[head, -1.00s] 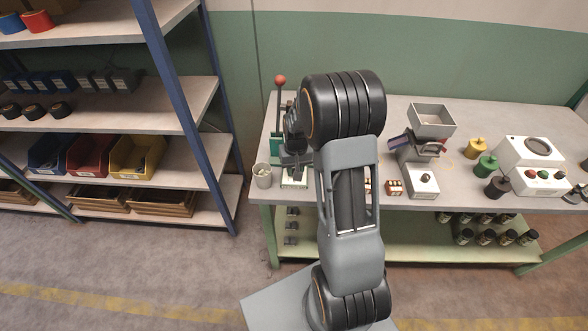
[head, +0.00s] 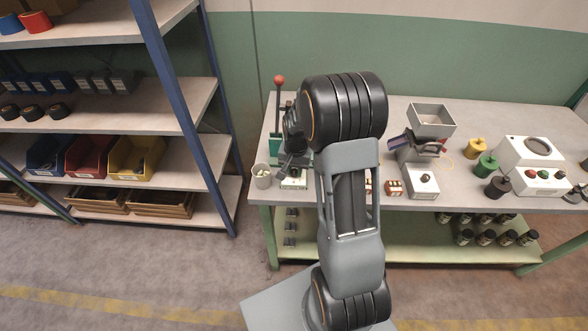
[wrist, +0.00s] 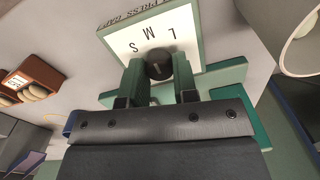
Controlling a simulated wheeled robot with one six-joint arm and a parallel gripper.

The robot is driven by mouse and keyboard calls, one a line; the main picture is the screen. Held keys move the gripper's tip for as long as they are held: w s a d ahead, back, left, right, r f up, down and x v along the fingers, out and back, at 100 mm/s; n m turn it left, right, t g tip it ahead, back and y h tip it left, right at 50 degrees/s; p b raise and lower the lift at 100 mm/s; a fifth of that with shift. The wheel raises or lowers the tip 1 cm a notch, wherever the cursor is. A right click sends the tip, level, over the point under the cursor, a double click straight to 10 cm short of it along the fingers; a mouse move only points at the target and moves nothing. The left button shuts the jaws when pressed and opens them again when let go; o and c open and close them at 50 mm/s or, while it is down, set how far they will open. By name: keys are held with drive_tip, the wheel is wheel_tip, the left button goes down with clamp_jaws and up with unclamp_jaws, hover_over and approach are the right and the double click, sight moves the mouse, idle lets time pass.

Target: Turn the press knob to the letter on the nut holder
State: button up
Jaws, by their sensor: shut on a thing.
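The press knob (wrist: 159,65) is a dark round knob on a white dial plate (wrist: 185,52) lettered S, M and L, with a dark "PRESS GAP" strip along one edge. My gripper (wrist: 159,76) is shut on the knob, one finger on each side. I cannot tell for sure which letter the knob points to. In the head view my gripper (head: 287,172) is low over the press base, partly hidden by my arm. A brown nut holder (wrist: 36,68) with pale nuts and a small white label shows at the left of the wrist view; its letter is too small to read.
The press lever with a red ball (head: 279,80) rises behind my gripper. A pale cup (head: 262,178) stands left of the press at the bench edge. Brown holders (head: 393,188) and a hopper machine (head: 432,122) stand to the right of my arm.

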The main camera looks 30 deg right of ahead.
sight(296, 170)
drive_tip(key=o, duration=0.9)
drive_tip(key=shift+o, duration=0.2)
drive_tip(key=shift+r, duration=0.15)
wheel_tip(296, 170, up, 14)
drive_tip(key=shift+s+d+f, duration=0.15)
drive_tip(key=shift+d+f, duration=0.05)
idle(0.4)
